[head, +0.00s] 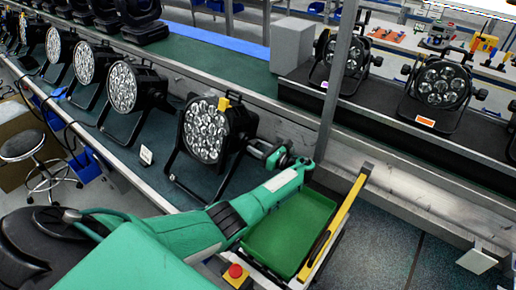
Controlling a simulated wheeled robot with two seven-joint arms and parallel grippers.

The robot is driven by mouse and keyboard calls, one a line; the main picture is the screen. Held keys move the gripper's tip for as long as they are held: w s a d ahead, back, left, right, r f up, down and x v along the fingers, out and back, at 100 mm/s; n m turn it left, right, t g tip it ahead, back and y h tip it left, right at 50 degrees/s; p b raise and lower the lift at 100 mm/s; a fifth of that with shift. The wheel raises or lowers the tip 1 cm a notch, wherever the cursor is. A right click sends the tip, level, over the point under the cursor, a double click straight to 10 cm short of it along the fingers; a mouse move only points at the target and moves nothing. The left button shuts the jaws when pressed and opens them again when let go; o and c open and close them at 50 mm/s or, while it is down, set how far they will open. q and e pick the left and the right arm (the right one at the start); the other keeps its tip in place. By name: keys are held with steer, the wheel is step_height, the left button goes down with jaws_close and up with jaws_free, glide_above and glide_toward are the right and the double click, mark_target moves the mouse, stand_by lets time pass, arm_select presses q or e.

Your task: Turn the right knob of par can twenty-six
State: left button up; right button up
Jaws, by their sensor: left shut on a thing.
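A black par can (238,122) with a round face of several clear lenses stands tilted in its bracket on the near bench, with a yellow tag on top. No number on it is readable. My left arm reaches in from the lower left. My left gripper (268,153) is at the right side of this par can, shut on its right knob. The knob itself is mostly hidden by the fingers. My right gripper is not in view.
More par cans (122,88) stand in a row to the left on the bench. A green tray (288,232) with a yellow bar (335,222) lies below my arm. A stool (30,148) is at far left.

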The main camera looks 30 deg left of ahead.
arm_select(q)
steer(key=n+b, duration=0.2)
steer(key=n, duration=0.1)
steer(key=shift+f+n, duration=0.1)
steer(key=shift+n, duration=0.3)
steer(key=n+b, duration=0.1)
steer(key=n, duration=0.1)
steer(key=shift+n, duration=0.4)
steer(key=n+b, duration=0.2)
steer(key=shift+f+n, duration=0.1)
steer(key=shift+n, duration=0.2)
steer(key=n+b, duration=0.3)
steer(key=shift+n+b, duration=0.75)
steer(key=shift+n, duration=0.15)
steer(key=shift+n+b, duration=0.65)
steer(key=shift+n, duration=0.15)
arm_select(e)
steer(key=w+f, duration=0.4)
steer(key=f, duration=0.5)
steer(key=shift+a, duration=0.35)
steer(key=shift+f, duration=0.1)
arm_select(q)
steer(key=o, duration=1)
steer(key=shift+r, duration=0.2)
